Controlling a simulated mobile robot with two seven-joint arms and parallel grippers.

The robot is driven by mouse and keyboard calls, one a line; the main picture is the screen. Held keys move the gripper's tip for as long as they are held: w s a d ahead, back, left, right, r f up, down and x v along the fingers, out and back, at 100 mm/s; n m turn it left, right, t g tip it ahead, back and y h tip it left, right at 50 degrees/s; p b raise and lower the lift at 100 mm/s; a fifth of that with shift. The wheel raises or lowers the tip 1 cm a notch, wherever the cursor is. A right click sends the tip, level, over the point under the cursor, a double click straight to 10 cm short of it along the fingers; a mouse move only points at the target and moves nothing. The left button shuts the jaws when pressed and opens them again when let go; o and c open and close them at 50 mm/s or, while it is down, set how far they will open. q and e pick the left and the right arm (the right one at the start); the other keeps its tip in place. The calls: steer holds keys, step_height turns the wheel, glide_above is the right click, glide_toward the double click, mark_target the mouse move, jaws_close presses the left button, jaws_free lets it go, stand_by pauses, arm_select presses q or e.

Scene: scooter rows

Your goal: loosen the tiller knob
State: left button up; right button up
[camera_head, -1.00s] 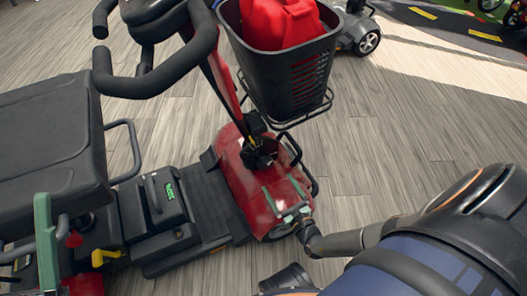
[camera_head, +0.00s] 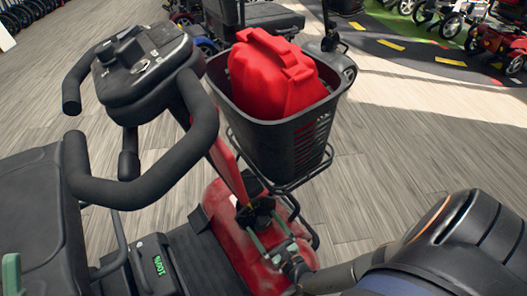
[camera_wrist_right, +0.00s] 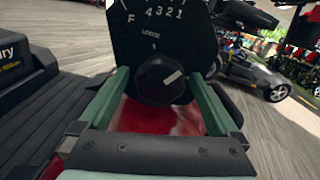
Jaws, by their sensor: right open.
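The tiller knob (camera_wrist_right: 163,78) is black and round with a white pointer mark. It sits on a black dial plate (camera_wrist_right: 165,30) with white numbers. In the head view, the tiller's black base joint (camera_head: 259,210) stands on the red front deck. My right gripper (camera_head: 266,226) is open at that base. In the right wrist view, its green fingers (camera_wrist_right: 162,88) stand apart on either side of the knob, with gaps visible; whether either touches it I cannot tell. A green piece (camera_head: 10,274) at the lower left edge looks like part of my left gripper; its jaws are hidden.
The tiller handlebar (camera_head: 140,175) and a black basket (camera_head: 275,140) holding a red bag (camera_head: 280,75) rise above the knob. The black seat (camera_head: 30,215) is at left. Other scooters (camera_head: 500,35) stand behind. Wooden floor is open at right.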

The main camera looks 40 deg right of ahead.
steer(key=c, duration=1.4)
steer(key=shift+o, duration=0.2)
steer(key=shift+n, duration=0.4)
steer(key=n, duration=0.5)
steer(key=shift+r+n+p, duration=0.1)
steer(key=shift+n+p, duration=0.25)
steer(key=shift+n, duration=0.05)
steer(key=n, duration=0.5)
steer(key=shift+w+d+n+p, duration=0.1)
steer(key=shift+n+p, duration=0.3)
steer(key=shift+n, duration=0.3)
steer(key=o, duration=1.4)
steer(key=shift+c, duration=0.2)
